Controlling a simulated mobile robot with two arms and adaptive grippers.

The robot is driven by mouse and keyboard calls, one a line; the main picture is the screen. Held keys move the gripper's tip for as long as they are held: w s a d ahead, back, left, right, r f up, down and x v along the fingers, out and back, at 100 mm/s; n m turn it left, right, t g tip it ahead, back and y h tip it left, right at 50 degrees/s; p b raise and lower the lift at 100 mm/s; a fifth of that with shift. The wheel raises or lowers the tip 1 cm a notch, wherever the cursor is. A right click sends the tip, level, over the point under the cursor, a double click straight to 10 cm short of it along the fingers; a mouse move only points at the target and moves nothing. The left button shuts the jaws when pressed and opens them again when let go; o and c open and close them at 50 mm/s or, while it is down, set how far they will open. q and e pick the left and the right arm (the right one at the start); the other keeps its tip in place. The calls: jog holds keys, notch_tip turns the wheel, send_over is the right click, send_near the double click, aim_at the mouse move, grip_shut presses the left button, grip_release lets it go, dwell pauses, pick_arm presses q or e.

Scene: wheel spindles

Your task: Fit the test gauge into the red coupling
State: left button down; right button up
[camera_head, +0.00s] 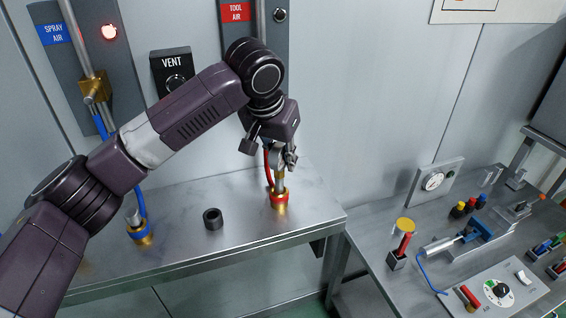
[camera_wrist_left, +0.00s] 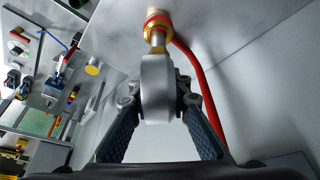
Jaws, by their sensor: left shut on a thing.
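The test gauge (camera_wrist_left: 157,88) is a silver round body with a brass stem. My left gripper (camera_head: 281,157) is shut on it, and in the wrist view the fingers (camera_wrist_left: 158,103) sit on both sides of the body. The gauge's stem (camera_head: 280,180) points down at the red coupling (camera_head: 279,198), a brass fitting with a red ring on the bench. In the wrist view the stem meets the mouth of the red coupling (camera_wrist_left: 157,21); how deep it sits I cannot tell. My right gripper is not in view.
A blue-ringed brass coupling (camera_head: 140,233) and a dark ring (camera_head: 213,218) stand on the steel bench (camera_head: 178,252). A red hose (camera_head: 267,168) rises behind the red coupling. A lower bench with tools and a dial panel (camera_head: 495,293) is at the right.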

aim_at(276, 147)
pick_arm(q)
jog(key=shift+a+f, duration=0.1)
jog(key=shift+f, duration=0.9)
jog(key=shift+f, duration=0.15)
jog(key=c, duration=1.8)
grip_release()
jog(key=shift+s+r, duration=0.15)
jog(key=shift+r, duration=0.35)
jog(key=b+v, duration=0.1)
jog(key=v, duration=1)
jog(key=shift+s+r+b, duration=0.1)
jog(key=shift+b, duration=0.2)
